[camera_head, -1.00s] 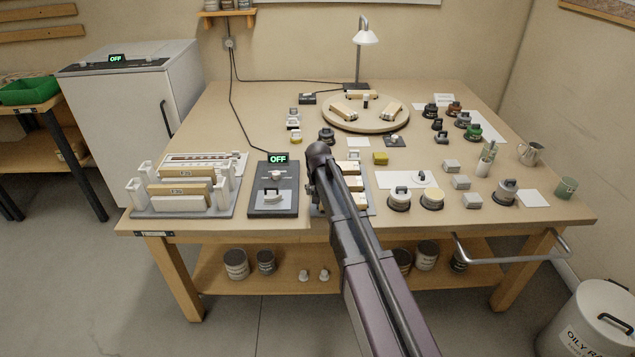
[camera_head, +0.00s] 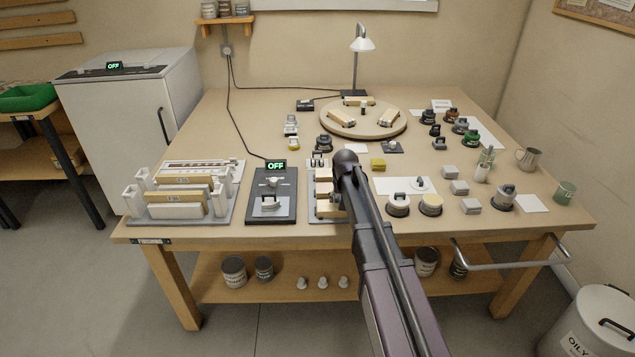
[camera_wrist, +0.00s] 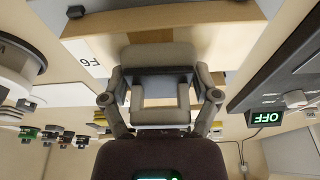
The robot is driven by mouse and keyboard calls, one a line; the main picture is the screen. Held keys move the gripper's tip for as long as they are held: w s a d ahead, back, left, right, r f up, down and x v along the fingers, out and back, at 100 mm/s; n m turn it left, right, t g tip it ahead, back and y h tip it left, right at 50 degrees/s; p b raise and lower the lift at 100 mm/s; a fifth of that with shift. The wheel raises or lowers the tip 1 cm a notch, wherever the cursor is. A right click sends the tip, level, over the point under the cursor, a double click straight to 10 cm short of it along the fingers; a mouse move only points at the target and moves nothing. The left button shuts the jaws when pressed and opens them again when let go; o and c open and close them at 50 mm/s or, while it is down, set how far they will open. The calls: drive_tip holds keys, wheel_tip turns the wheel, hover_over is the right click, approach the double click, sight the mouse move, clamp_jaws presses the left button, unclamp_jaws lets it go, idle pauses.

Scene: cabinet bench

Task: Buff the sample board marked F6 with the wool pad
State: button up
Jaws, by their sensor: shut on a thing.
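The board marked F6 (camera_wrist: 105,58) is pale wood with a white label and fills the upper part of the upside-down wrist view. My gripper (camera_wrist: 160,80) has its fingers closed from left and right on a grey-beige pad (camera_wrist: 160,56), apparently the wool pad. The pad overlaps the board's middle in this view; I cannot tell whether it touches it. In the head view my arm covers part of the middle tray (camera_head: 316,215), where pale wooden blocks (camera_head: 327,208) show, and the gripper itself is mostly hidden.
Left of the tray stands a dark station (camera_head: 285,212) whose display reads OFF. A rack of boards (camera_head: 180,215) is farther left. Right are round handled pads (camera_head: 398,207) and grey blocks (camera_head: 471,206). Behind are a round turntable (camera_head: 385,128) and a lamp (camera_head: 362,44).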

sight(327, 204)
drive_tip(key=shift+s+d, duration=0.1)
drive_tip(key=shift+d, duration=2.9)
drive_tip(key=shift+a, duration=4)
drive_tip(key=shift+w+a+r, duration=0.1)
drive_tip(key=shift+a, duration=1.55)
drive_tip(key=shift+w+a, duration=0.1)
drive_tip(key=shift+a, duration=1.5)
wheel_tip(327, 204, up, 7)
drive_tip(key=p, duration=0.7)
drive_tip(key=shift+r, duration=0.2)
drive_tip(key=shift+f, duration=0.2)
drive_tip(key=shift+f+b, duration=2.8)
drive_tip(key=shift+f, duration=0.05)
drive_tip(key=shift+f+b, duration=1)
drive_tip(key=shift+d, duration=0.15)
drive_tip(key=shift+d+r, duration=0.1)
drive_tip(key=shift+d, duration=1.6)
